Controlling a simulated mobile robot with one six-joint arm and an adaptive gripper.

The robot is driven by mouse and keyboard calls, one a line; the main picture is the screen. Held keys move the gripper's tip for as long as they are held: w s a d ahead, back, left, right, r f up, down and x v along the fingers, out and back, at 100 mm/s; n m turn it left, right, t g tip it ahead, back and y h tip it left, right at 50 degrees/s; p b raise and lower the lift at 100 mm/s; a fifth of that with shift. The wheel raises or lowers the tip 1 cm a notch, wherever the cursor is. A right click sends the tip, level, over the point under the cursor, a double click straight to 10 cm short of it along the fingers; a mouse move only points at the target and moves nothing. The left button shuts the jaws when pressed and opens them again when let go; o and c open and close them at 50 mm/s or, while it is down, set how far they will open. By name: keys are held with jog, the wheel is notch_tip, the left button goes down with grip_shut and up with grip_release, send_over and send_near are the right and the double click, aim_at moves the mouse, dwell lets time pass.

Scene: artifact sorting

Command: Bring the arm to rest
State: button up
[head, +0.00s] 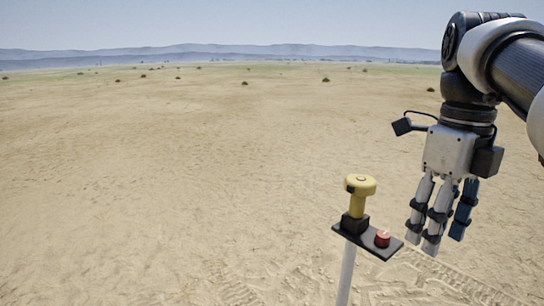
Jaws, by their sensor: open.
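My gripper (441,220) hangs at the right of the head view, its fingers pointing down. It is open, and I see nothing between its fingers. My arm comes in from the upper right, bent above the gripper. The fingers are to the right of a small dark plate on a pole and look apart from it, though the depth between them is hard to tell.
The dark plate (345,230) sits on a white pole (346,274). It bears a yellow knob-topped piece (360,185) and a red button (382,238). Open sandy ground (150,180) lies to the left and ahead, with scattered small bushes and far hills.

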jog(key=s+a+f+n+t+b, duration=0.1)
jog(key=s+a+f+n+b, duration=0.2)
jog(key=f+n+b, duration=0.5)
jog(key=s+a+f+n+t+b, duration=0.2)
jog(key=f+n+b, duration=0.7)
jog(key=f, duration=1.4)
jog(key=s+a+f+n+t+b, duration=0.1)
jog(key=s+a+f+n+b, duration=0.4)
jog(key=f+n, duration=0.8)
jog(key=s+f+b, duration=0.2)
jog(key=s+b, duration=0.1)
jog(key=b, duration=0.1)
jog(key=shift+a+f+n+t, duration=0.25)
jog(key=shift+a+n+t, duration=0.1)
jog(key=shift+n+t, duration=0.05)
